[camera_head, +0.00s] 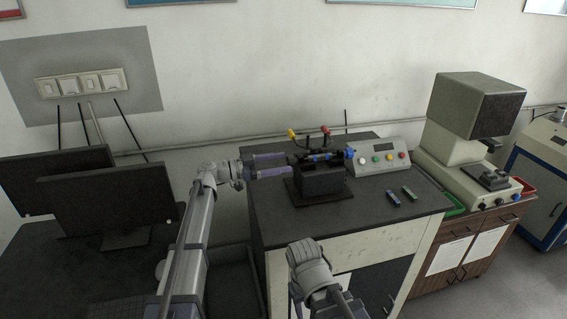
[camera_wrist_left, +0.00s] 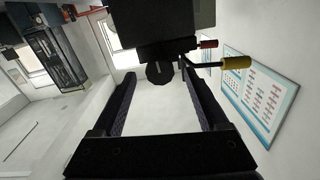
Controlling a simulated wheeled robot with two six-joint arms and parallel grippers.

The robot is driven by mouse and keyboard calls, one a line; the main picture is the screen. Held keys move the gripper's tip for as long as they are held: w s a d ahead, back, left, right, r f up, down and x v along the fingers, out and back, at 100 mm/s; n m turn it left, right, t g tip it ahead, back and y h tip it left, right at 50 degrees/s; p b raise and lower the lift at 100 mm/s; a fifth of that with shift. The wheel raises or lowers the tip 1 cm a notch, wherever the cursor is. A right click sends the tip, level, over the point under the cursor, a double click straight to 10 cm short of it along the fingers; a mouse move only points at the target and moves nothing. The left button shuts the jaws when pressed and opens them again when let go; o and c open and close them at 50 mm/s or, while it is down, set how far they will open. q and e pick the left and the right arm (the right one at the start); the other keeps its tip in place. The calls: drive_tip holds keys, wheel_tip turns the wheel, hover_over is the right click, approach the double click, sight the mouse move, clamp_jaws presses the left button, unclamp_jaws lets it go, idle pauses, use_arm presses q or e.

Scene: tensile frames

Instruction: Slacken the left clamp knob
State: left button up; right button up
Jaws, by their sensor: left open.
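The dark tensile frame (camera_head: 320,183) stands on the bench, with a yellow-tipped lever (camera_head: 292,133) and a red-tipped lever (camera_head: 325,130) on top. My left gripper (camera_head: 287,164) is open and level, at the left side of the frame and pointing at it. In the left wrist view, the black round left clamp knob (camera_wrist_left: 160,73) shows end-on between the two open fingertips of the gripper (camera_wrist_left: 161,80), with a gap on both sides. I cannot tell how deep it lies between them. A blue knob (camera_head: 350,153) is at the frame's right end. My right gripper is out of view.
A control box (camera_head: 379,157) with coloured buttons stands right of the frame. Two small specimens (camera_head: 400,195) lie on the bench (camera_head: 290,229). Monitors (camera_head: 108,205) stand at the left, and a large beige instrument (camera_head: 470,130) at the right. The bench front is clear.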

use_arm(q)
drive_tip(key=shift+w+d, duration=0.2)
drive_tip(key=shift+d, duration=0.5)
drive_tip(key=shift+c, duration=0.4)
clamp_jaws()
